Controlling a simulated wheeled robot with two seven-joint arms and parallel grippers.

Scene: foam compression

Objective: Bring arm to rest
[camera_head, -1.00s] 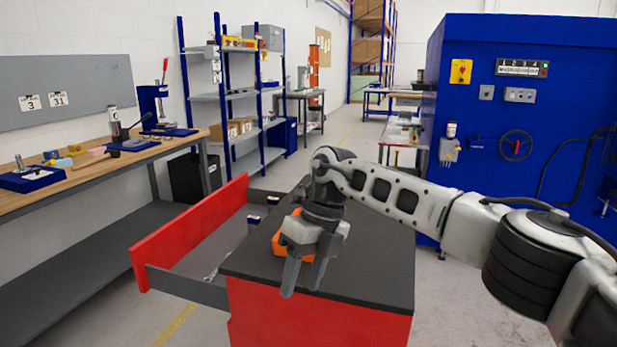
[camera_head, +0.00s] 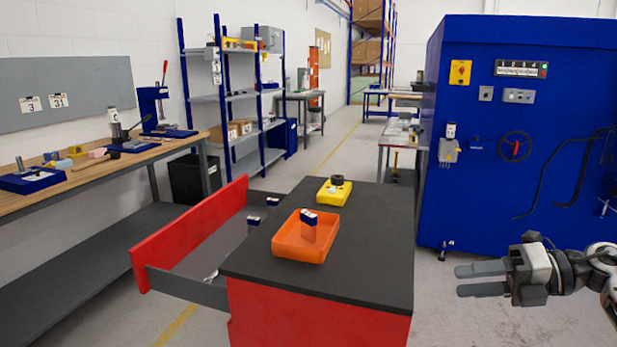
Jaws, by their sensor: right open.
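My right gripper (camera_head: 482,279) is at the lower right of the head view, its two grey fingers pointing left and apart, with nothing between them. It hangs over the floor to the right of the cabinet, clear of it. An orange tray (camera_head: 290,252) sits on the cabinet's dark top (camera_head: 362,262) with a small blue and white block (camera_head: 308,228) in it. My left gripper is not in view.
A yellow device (camera_head: 334,192) with a dark round top stands behind the tray. The cabinet's red drawer (camera_head: 190,232) is open to the left. A big blue machine (camera_head: 500,180) stands behind my right gripper. A workbench (camera_head: 100,165) runs along the left wall.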

